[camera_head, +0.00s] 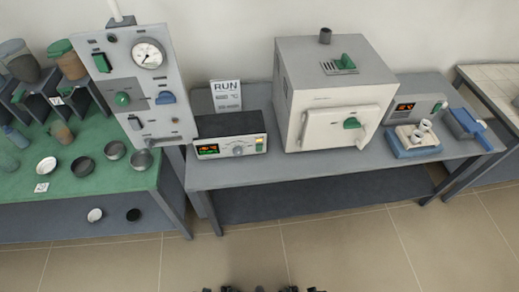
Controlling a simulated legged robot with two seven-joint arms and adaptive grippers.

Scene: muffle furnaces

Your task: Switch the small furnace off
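A white box furnace (330,95) with a grey top stands on the grey bench. I cannot tell for sure which body is the small furnace, and no switch position is readable. Neither gripper can be made out; only small dark tips show at the bottom edge.
A sign reading RUN (226,95) stands behind the control box. A gauge panel (140,85) rises at the left, by a green-topped table (105,180) with several dishes. The tiled floor (330,250) in front is clear.

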